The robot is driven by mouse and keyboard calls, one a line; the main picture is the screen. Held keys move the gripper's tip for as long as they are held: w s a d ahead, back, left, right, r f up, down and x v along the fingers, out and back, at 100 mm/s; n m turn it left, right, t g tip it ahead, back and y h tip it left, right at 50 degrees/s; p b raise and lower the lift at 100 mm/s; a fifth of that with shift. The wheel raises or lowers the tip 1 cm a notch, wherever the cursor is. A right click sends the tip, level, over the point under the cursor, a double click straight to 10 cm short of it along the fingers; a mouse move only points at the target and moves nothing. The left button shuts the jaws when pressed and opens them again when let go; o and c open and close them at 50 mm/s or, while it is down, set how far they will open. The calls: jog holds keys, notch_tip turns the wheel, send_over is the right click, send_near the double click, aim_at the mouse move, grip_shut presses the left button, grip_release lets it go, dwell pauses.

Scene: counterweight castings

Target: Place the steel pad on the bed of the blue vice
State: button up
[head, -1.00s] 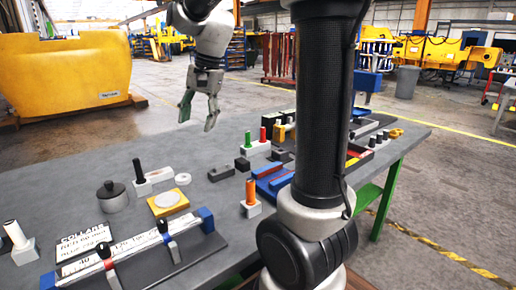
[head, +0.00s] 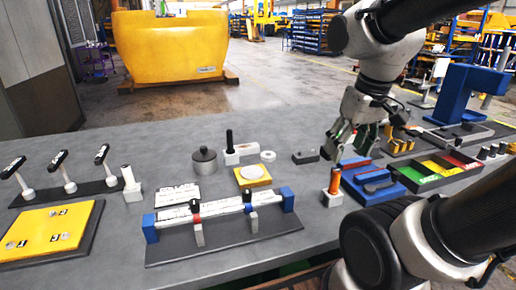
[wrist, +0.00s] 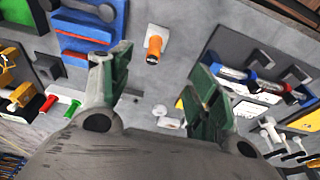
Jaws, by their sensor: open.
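The blue vice (head: 366,176) stands right of the table's middle, with blue blocks and a red strip; it also shows at upper left in the wrist view (wrist: 88,48). A dark grey block (head: 304,156) lies left of the vice; I cannot tell for sure whether it is the steel pad. My gripper (head: 350,142) is open above the table, behind the vice in the head view. In the wrist view its green-padded fingers (wrist: 160,88) are spread, with nothing visibly held between them.
An orange-topped peg on a white base (head: 334,186) stands just left of the vice. A yellow block with a pale disc (head: 254,182), a dark lidded pot (head: 205,162) and a collar rack (head: 222,240) are further left. A coloured tray (head: 432,180) sits right.

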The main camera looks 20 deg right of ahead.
jog(key=w+a+f+m+g+y, duration=0.1)
jog(key=w+a+f+m+g, duration=0.15)
jog(key=w, duration=1.15)
jog(key=m+g+y, duration=0.1)
jog(key=m+y, duration=0.1)
jog(key=m, duration=0.6)
send_over(248, 146)
jog(key=s+d, duration=0.6)
jog(key=f, duration=0.8)
jog(key=shift+w+f, duration=0.2)
jog(key=shift+f, duration=0.15)
jog(key=w+m, duration=0.1)
jog(key=w+a, duration=0.1)
jog(key=w, duration=0.1)
jog(key=shift+a+f+m+y, duration=0.1)
jog(key=shift+f+m+y, duration=0.05)
jog(key=shift+m+y, duration=0.25)
jog(key=w+r+m, duration=0.1)
jog(key=w+a+r+m, duration=0.1)
jog(key=w+r+m+t, duration=0.1)
jog(key=shift+w+a+y, duration=0.1)
jog(key=shift+a+y, duration=0.2)
jog(key=shift+a+m, duration=0.15)
jog(key=shift+m, duration=1)
jog(key=shift+a+f, duration=0.1)
jog(key=shift+f, duration=0.05)
jog(key=x, duration=0.7)
jog(key=shift+s+f, duration=0.2)
jog(key=shift+s, duration=0.05)
jog(key=shift+f, duration=0.25)
